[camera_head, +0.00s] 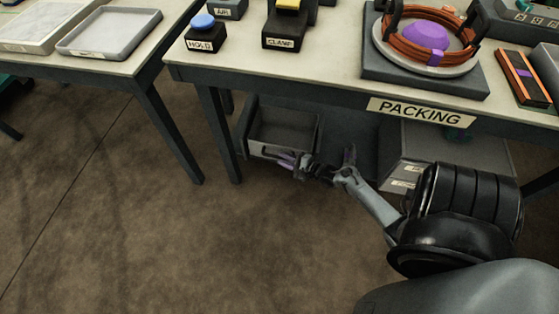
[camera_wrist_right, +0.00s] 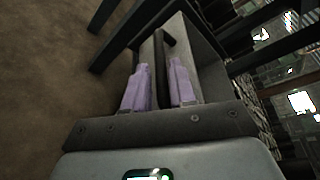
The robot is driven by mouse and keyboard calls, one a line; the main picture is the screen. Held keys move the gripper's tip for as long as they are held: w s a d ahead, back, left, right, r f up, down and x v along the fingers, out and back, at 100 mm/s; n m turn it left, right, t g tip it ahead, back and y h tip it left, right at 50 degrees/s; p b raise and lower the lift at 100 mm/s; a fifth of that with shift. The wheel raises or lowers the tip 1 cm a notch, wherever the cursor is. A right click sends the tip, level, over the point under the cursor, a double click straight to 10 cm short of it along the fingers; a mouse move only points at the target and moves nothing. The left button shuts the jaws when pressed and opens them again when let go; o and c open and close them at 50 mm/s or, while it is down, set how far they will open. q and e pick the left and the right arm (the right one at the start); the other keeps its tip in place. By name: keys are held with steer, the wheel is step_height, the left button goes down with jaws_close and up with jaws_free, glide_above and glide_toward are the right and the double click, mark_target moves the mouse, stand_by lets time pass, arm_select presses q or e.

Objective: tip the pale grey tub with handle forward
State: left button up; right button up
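The pale grey tub (camera_head: 284,129) stands on the low shelf under the packing table, its open top showing and its inside looking empty. It looks upright. My right gripper (camera_head: 293,163) is at the tub's front, low near the front edge. In the right wrist view the two purple fingers (camera_wrist_right: 160,80) stand apart, with a dark bar (camera_wrist_right: 158,50) running between them, which may be the tub's handle or front edge. I cannot tell whether the fingers touch it. The handle is not clear in the head view, partly hidden by the gripper. My left gripper is not in view.
The packing table (camera_head: 330,84) overhangs the shelf, with a leg (camera_head: 219,135) left of the tub. A pale box-like container (camera_head: 425,145) with labels stands right of the tub. The brown floor (camera_head: 170,240) in front is clear.

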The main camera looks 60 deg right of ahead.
steer(key=shift+b+x, duration=0.5)
steer(key=shift+x, duration=0.9)
steer(key=shift+d, duration=0.1)
jaws_close()
